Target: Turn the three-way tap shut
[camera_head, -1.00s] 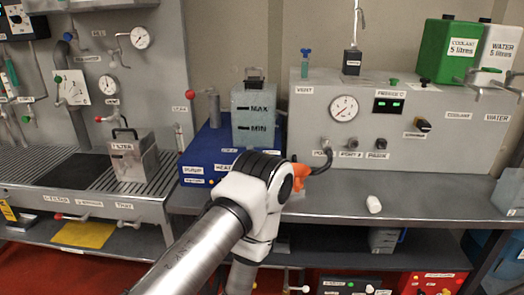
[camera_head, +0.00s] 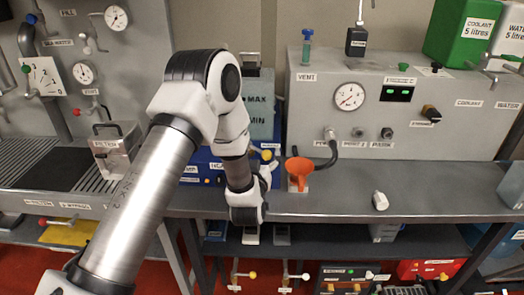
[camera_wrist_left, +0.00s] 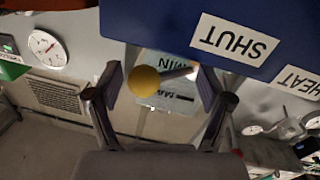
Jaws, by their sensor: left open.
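A lever with a yellow ball knob (camera_wrist_left: 145,81) shows in the left wrist view, beside a white "SHUT" label (camera_wrist_left: 235,40) on a blue box (camera_wrist_left: 150,22). I take it for the tap's handle; its body is hidden. My left gripper (camera_wrist_left: 160,86) is open, with its fingers on either side of the knob and lever. I cannot tell whether they touch it. In the head view the yellow knob (camera_head: 267,155) is at the front right of the blue box, close by my left gripper (camera_head: 264,168), which is partly hidden by my wrist. My right gripper is not in view.
An orange funnel (camera_head: 299,172) stands just right of my left gripper, with a black hose (camera_head: 327,162) beside it. A grey tank (camera_head: 259,105) stands behind my arm. A small white object (camera_head: 380,200) lies on the bench (camera_head: 430,205), whose right part is mostly clear.

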